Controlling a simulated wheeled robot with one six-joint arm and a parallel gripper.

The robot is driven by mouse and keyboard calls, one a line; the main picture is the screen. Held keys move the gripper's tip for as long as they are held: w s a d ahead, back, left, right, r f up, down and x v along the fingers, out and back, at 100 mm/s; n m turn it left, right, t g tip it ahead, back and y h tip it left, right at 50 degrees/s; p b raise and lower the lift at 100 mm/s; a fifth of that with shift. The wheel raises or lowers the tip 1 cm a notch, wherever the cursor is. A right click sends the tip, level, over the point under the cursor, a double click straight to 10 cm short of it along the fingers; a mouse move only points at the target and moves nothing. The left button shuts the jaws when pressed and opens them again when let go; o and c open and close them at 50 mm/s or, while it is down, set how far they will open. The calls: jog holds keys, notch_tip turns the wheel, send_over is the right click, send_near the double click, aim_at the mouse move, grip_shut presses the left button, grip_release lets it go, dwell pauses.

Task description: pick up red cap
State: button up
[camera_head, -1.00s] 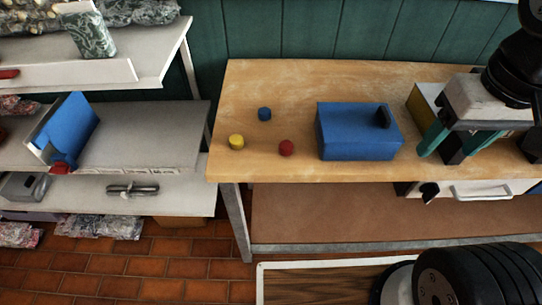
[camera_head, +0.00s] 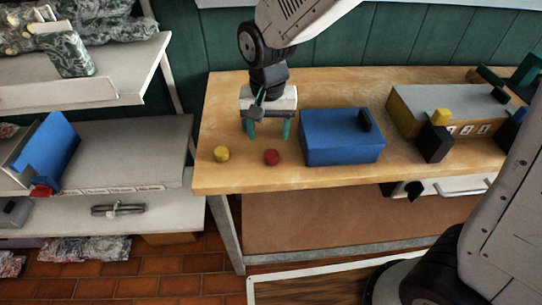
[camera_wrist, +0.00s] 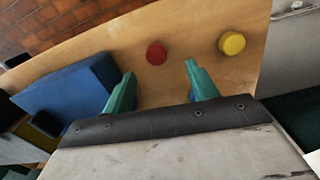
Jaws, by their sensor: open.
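The red cap (camera_head: 271,157) sits on the wooden workbench (camera_head: 225,181) near its front edge, just left of the blue box. In the wrist view the red cap (camera_wrist: 156,53) lies beyond the fingertips, roughly between their lines. My gripper (camera_head: 268,134) is open and empty, its green fingers pointing down above the bench, behind the cap. It also shows in the wrist view (camera_wrist: 160,72), with the fingers spread apart and not touching the cap.
A yellow cap (camera_head: 221,154) sits left of the red cap. A blue box (camera_head: 341,137) stands close on the right of my gripper. A grey-topped box (camera_head: 440,101) stands further right. Shelves (camera_head: 120,152) are at the left. The bench front-left is clear.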

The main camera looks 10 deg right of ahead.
aim_at(271, 154)
jog(key=f, duration=0.7)
jog(key=shift+w+d+f, duration=0.2)
jog(key=shift+d+f, duration=0.15)
jog(key=shift+f, duration=0.05)
jog(key=c, duration=1.1)
